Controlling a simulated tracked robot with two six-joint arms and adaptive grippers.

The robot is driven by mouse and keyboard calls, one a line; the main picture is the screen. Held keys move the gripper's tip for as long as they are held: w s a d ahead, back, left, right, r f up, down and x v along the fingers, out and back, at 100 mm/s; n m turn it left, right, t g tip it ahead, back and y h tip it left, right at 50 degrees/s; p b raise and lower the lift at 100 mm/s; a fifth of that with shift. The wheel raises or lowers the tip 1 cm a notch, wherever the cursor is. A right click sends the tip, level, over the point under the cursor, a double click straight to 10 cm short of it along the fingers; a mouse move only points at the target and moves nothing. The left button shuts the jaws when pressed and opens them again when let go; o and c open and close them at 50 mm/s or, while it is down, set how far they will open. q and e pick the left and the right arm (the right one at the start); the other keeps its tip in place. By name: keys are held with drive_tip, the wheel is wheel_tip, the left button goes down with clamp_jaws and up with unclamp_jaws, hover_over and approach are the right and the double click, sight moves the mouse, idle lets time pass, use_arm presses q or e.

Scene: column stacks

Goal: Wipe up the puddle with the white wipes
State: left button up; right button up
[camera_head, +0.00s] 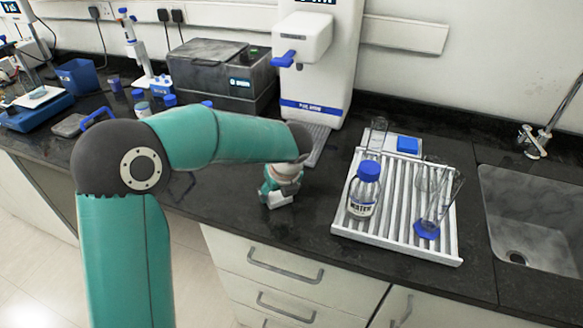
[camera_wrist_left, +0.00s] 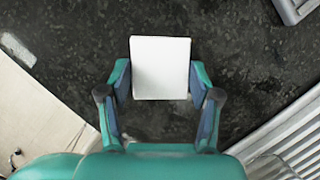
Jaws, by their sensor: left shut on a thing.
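My left gripper (camera_head: 278,196) is over the dark countertop, left of the white ribbed rack. It is shut on the white wipes (camera_wrist_left: 161,68), which show as a flat white square between the two fingers in the left wrist view. The gripper's fingers (camera_wrist_left: 160,82) grip the wipes from both sides. In the head view the gripper mostly hides them. I cannot make out a clear puddle outline on the dark, glossy, mottled counter; the wipes and gripper cover part of the surface. My right gripper is not in view.
The ribbed rack (camera_head: 395,247) holds a blue-capped water bottle (camera_head: 364,190) and glassware (camera_head: 437,205). A white dispenser (camera_head: 318,65) and grey box machine (camera_head: 222,75) stand behind. A sink (camera_head: 530,215) is at right. The counter's front edge is close to the gripper.

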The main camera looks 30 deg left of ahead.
sight(290, 198)
use_arm(q)
drive_tip(key=shift+w+d, duration=0.15)
drive_tip(key=shift+d, duration=0.65)
drive_tip(key=shift+w+d, duration=0.1)
drive_tip(key=shift+d, duration=0.65)
wheel_tip(290, 198, up, 4)
drive_tip(key=p, duration=0.2)
drive_tip(key=shift+s+f+p, duration=0.1)
drive_tip(key=shift+f+p, duration=0.15)
drive_tip(key=shift+p, duration=0.15)
wheel_tip(290, 198, up, 5)
drive_tip(key=p, duration=0.4)
drive_tip(key=shift+f, duration=0.2)
drive_tip(key=shift+f, duration=0.1)
